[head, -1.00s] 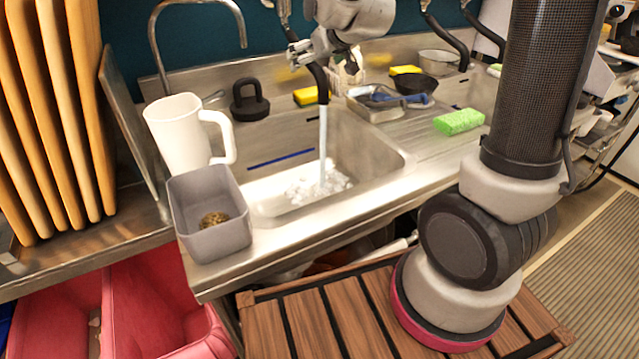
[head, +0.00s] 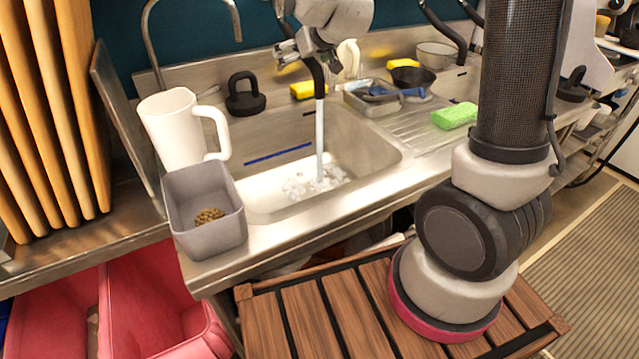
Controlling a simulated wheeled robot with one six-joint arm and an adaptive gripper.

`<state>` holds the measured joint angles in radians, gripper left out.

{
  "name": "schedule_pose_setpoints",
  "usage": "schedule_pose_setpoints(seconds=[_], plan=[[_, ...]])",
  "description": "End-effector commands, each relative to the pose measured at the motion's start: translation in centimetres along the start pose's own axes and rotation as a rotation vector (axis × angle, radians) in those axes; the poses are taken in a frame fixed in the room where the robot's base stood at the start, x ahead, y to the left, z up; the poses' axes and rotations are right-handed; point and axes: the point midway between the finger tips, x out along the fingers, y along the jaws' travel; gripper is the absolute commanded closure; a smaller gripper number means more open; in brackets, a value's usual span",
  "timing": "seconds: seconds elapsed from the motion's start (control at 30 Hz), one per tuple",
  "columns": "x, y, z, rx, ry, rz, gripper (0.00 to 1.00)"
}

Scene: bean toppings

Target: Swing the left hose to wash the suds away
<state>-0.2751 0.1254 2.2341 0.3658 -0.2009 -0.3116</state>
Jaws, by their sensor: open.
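The left hose (head: 318,80) is black and hangs over the left sink basin (head: 375,150). A stream of water (head: 319,135) runs straight down from its end. White suds (head: 312,183) lie on the basin floor where the water lands. My gripper (head: 287,50) is open at the top of the view, beside the upper part of the hose. The fingers are small and partly cut by dark parts, so I cannot tell whether they touch the hose.
A white pitcher (head: 178,130) and a grey bin (head: 206,238) with brown beans stand on the sink's left edge. A black weight (head: 244,98), yellow sponges and a dish tray (head: 372,104) stand behind the basin. A green sponge (head: 455,115) lies on the drainboard.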

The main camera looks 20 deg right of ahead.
Motion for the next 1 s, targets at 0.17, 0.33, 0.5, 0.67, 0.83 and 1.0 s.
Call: schedule_pose_setpoints(seconds=[0.17,0.33,0.5,0.67,0.83,1.0], plan=[[0.2,-1.3,-0.1,0.001,0.000,-0.002,0.00],[0.3,-2.5,-0.2,0.000,0.000,-0.001,0.00],[0.5,-3.7,-0.3,0.001,0.000,-0.002,0.00],[0.6,-4.7,-0.5,0.001,0.000,-0.001,0.00],[0.7,-5.1,-0.5,0.001,-0.001,-0.002,0.00],[0.7,-5.1,-0.5,0.000,-0.001,-0.002,0.00]])
